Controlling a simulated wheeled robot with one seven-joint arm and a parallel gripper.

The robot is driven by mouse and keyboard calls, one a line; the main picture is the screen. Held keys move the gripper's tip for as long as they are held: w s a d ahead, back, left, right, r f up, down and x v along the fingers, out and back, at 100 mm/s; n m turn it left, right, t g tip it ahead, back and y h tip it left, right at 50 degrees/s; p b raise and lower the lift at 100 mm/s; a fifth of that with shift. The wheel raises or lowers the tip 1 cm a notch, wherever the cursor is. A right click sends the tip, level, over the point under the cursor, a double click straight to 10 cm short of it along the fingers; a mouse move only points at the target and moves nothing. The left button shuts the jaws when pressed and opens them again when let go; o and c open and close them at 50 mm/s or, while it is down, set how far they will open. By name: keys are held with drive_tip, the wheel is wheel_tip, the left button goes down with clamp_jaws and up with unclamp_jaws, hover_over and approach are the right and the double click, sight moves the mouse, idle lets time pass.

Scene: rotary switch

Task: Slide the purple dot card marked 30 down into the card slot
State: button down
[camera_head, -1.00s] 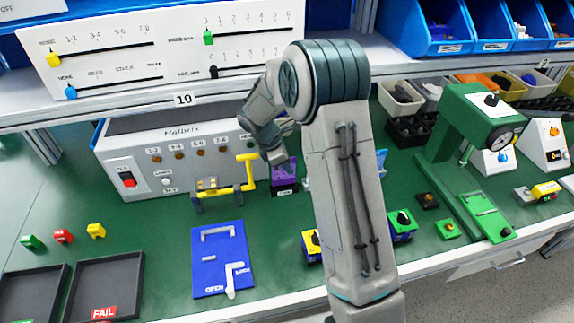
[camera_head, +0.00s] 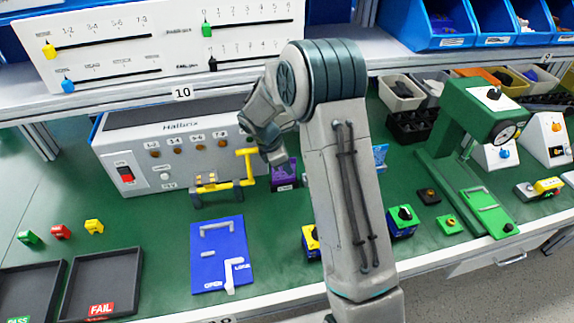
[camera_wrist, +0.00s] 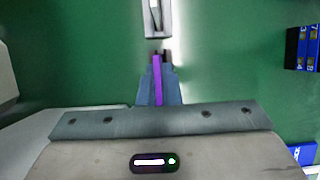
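The purple card (camera_head: 284,174) shows beneath my gripper (camera_head: 277,158) in the head view, in front of the grey machine's right end. In the wrist view the purple card (camera_wrist: 157,78) is a thin upright strip, edge on, between the fingers of my gripper (camera_wrist: 158,82). The fingers look closed on it. A pale grey part with a dark narrow opening (camera_wrist: 157,20) lies just beyond the fingertips; I cannot tell if it is the card slot. The card's dots and number are too small to read. My arm hides part of the bench right of the card.
The yellow-handled clamp (camera_head: 222,184) stands just left of the card. A blue lock plate (camera_head: 220,262) lies in front. A green press (camera_head: 468,140) stands at right. Two dark trays (camera_head: 105,270) lie at front left. Green bench between the trays and the blue plate is clear.

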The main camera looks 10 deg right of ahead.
drive_tip(key=shift+f, duration=0.35)
drive_tip(key=c, duration=1.6)
unclamp_jaws()
drive_tip(key=shift+o, duration=0.2)
